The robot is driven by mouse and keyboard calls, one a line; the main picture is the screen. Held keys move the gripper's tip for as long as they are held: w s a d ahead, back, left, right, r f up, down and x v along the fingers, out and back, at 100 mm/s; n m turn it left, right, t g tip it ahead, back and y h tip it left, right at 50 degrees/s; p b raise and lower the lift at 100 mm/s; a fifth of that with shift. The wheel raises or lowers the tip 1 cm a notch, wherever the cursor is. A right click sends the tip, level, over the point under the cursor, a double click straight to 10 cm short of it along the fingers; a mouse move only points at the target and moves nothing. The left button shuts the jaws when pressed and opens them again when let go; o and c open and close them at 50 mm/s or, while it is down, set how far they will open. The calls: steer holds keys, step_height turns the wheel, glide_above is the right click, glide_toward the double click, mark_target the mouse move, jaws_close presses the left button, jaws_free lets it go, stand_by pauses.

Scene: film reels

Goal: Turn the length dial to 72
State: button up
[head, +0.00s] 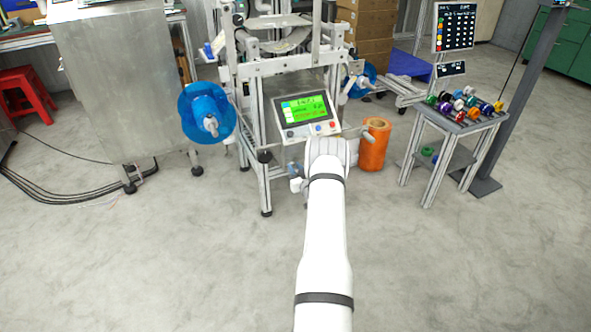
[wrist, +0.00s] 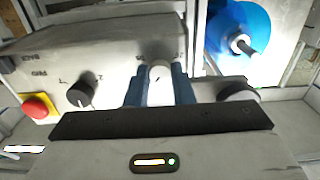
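A pale round knob (wrist: 159,73), which seems to be the length dial, sits on a light grey control panel (wrist: 115,60) in the wrist view. My gripper (wrist: 160,80) has its two blue fingers on either side of the knob, with no clear gap seen, so it looks shut on it. The marks around the knob are too blurred and partly hidden to read. The screen's text is too small to read surely.
On the same panel are a black knob (wrist: 80,93) and a red button (wrist: 38,106). A blue reel (head: 208,113) hangs left of the machine, an orange spool (head: 374,145) stands to the right. A small table (head: 447,128) bears coloured reels. Open floor lies in front.

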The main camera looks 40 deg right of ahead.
jaws_close()
steer(key=shift+m+b, duration=0.3)
steer(key=shift+m, duration=0.4)
steer(key=o, duration=0.5)
jaws_free()
steer(key=p+v, duration=0.2)
steer(key=v, duration=0.5)
steer(key=shift+s+a, duration=0.1)
steer(key=shift+s, duration=0.3)
